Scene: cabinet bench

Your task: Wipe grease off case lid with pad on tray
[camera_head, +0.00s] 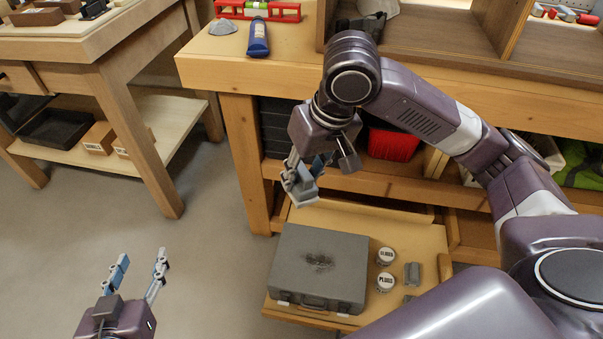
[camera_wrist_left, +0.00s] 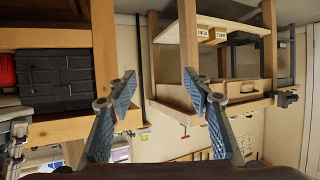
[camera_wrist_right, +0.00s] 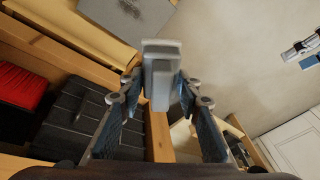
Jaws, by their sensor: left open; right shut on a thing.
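A grey case (camera_head: 290,270) lies shut on the pulled-out wooden tray (camera_head: 420,240). A dark grease smear (camera_head: 318,262) marks the middle of its lid. The pad (camera_wrist_right: 163,60) sits between the fingertips in the right wrist view, apart from the lid (camera_wrist_right: 150,15). My left gripper (camera_head: 137,275) is open and empty over the floor at the lower left, its fingers (camera_wrist_left: 163,95) spread in the left wrist view.
Two labelled round tins (camera_head: 385,282) and small grey blocks (camera_head: 412,274) stand right of the case on the tray. The bench top (camera_head: 290,70) overhangs behind, with a blue tube (camera_head: 258,38). A red bin (camera_head: 394,144) sits on the shelf below. Floor to the left is clear.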

